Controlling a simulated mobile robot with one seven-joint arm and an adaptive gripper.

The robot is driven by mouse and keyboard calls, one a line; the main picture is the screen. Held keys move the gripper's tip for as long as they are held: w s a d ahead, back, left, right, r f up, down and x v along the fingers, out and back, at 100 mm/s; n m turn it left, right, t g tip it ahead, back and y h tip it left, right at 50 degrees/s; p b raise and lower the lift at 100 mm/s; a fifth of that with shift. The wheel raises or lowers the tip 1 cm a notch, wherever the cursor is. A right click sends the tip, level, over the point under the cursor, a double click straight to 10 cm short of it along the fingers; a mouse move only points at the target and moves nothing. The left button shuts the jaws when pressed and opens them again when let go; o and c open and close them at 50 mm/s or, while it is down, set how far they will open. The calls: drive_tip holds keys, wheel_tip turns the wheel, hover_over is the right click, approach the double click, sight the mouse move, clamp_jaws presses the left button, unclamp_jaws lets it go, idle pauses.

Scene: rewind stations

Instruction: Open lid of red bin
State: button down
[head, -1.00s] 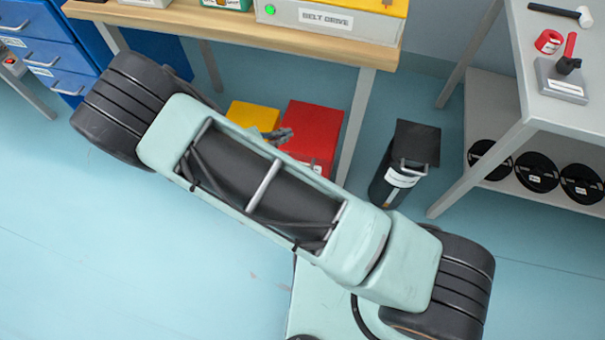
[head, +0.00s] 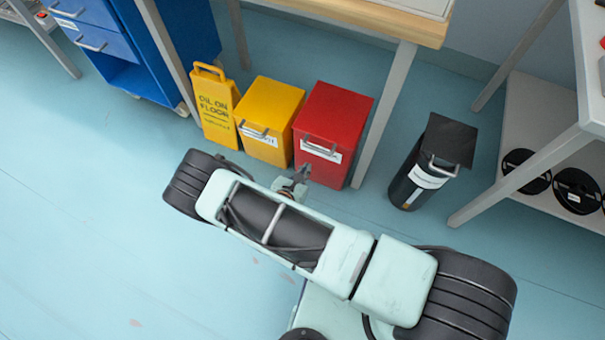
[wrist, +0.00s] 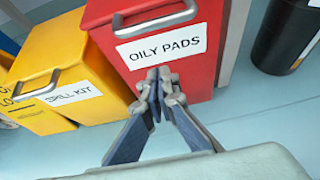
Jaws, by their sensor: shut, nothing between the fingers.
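The red bin (head: 333,130) stands on the floor under the wooden bench. Its lid (head: 337,110) is shut. In the wrist view the red bin (wrist: 205,62) carries an "OILY PADS" label (wrist: 162,47), with a grey bar handle (wrist: 155,18) above it on the front. My gripper (wrist: 160,82) is shut and empty, its fingertips together in front of the bin's face, below the label. I cannot tell whether they touch the bin. In the head view my gripper (head: 297,180) shows small, just beyond my arm, at the bin's lower front.
A yellow bin (head: 268,120) labelled "SPILL KIT" stands left of the red bin, with a yellow floor sign (head: 214,108) beyond it. A bench leg (head: 384,118) is close on the right. A black bin (head: 432,165) stands further right. The floor at left is clear.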

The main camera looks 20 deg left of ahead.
drive_tip(key=shift+w+d+r+b, duration=0.15)
drive_tip(key=shift+w+r, duration=0.1)
drive_tip(key=shift+w, duration=0.55)
drive_tip(key=shift+w+a+r+b, duration=0.1)
drive_tip(key=shift+w+r+b, duration=0.15)
drive_tip(key=shift+w, duration=0.5)
drive_tip(key=shift+w+d+r+b, duration=0.1)
drive_tip(key=shift+w+r, duration=0.2)
drive_tip(key=shift+w, duration=0.5)
drive_tip(key=shift+r, duration=0.15)
